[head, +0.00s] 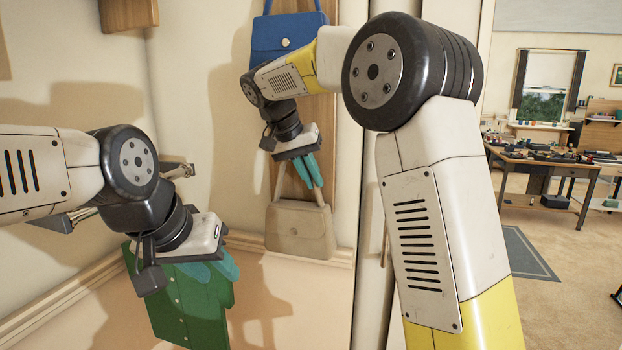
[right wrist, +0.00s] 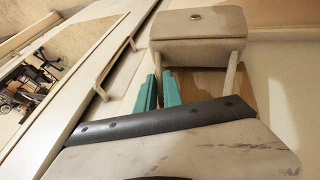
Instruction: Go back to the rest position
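My left gripper (head: 210,268) is at the lower left in the head view, over the upper part of a green buttoned garment (head: 190,312). Its teal fingertips overlap the garment, so its grip is unclear. My right gripper (head: 309,172) is at the strap of a beige bag (head: 300,230) that hangs low against the wall. In the right wrist view its two teal fingers (right wrist: 159,92) stand a little apart at one strap of the beige bag (right wrist: 199,38). I cannot tell whether they touch the strap.
A blue bag (head: 285,38) hangs higher on a wooden board, close to my right arm. A wall ledge (head: 70,290) runs along the left. At the right, a room has a cluttered table (head: 540,160) and a dark rug (head: 525,252), with open floor.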

